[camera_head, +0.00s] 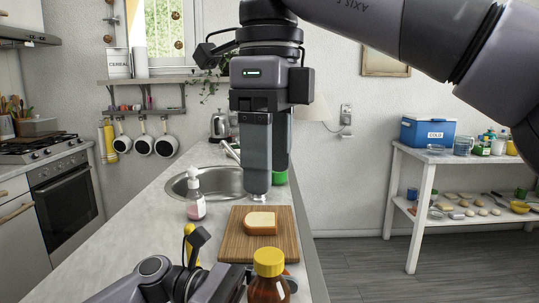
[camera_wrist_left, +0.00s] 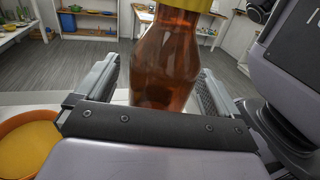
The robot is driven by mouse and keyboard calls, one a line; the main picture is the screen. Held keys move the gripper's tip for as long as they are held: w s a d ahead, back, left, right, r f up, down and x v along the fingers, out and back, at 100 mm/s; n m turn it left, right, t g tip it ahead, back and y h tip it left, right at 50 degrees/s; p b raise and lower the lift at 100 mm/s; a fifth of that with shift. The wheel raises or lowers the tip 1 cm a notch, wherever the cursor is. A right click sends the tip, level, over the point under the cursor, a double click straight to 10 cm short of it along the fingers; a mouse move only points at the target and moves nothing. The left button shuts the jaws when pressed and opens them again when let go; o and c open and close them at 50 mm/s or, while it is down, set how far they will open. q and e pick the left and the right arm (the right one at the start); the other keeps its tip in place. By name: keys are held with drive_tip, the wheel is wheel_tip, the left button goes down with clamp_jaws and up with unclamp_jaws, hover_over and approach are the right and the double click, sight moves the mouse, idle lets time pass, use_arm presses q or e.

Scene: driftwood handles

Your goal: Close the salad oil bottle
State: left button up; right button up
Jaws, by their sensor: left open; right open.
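An amber bottle (camera_head: 265,289) with a yellow cap (camera_head: 268,261) on top stands at the near edge of the counter; it looks like the salad oil bottle. I cannot tell how tightly the cap sits. My left gripper (camera_head: 238,284) is open at the bottle. In the left wrist view the amber bottle (camera_wrist_left: 165,65) is upright between the two apart fingers (camera_wrist_left: 158,90), with the cap (camera_wrist_left: 195,5) cut by the top edge. My right gripper (camera_head: 268,192) points down, open, above the far end of the cutting board, away from the bottle.
A wooden cutting board (camera_head: 287,243) holds a bread slice (camera_head: 261,223). A pink soap bottle (camera_head: 195,202) stands by the sink (camera_head: 222,180). A yellow item (camera_head: 188,243) is partly hidden by my left arm. A green object (camera_head: 281,178) is behind my right gripper.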

use_arm(q)
drive_tip(key=b+v, duration=0.1)
drive_tip(key=v, duration=0.6)
drive_tip(key=shift+s+f, duration=0.1)
